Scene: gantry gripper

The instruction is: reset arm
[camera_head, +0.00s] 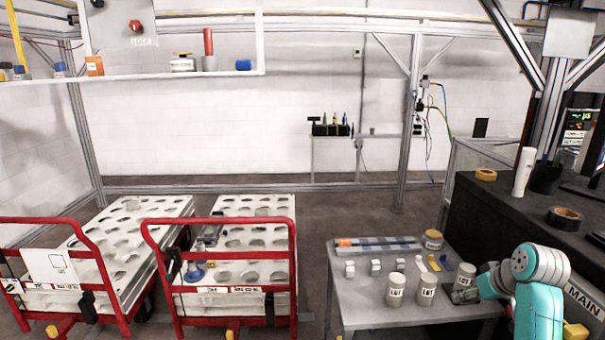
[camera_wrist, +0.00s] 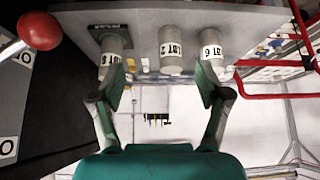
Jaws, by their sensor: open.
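My gripper (camera_wrist: 160,75) is open in the wrist view, its two fingers spread and nothing held between them. Beyond the fingers is the underside-up view of a grey table edge with labelled canisters: a middle canister (camera_wrist: 172,52), a right canister (camera_wrist: 210,48) and a left canister (camera_wrist: 115,50). The fingertips overlap the outer two in the picture; contact cannot be told. In the head view my teal and grey arm (camera_head: 540,285) is at the lower right, beside the grey table (camera_head: 350,305).
Two white canisters (camera_head: 395,290) (camera_head: 427,290) stand at the table's front, with small white blocks (camera_head: 375,267) behind. A dark counter (camera_head: 510,205) rises at the right. Red-handled carts (camera_head: 220,222) stand left. A red knob (camera_wrist: 40,30) is at the wrist view's upper left.

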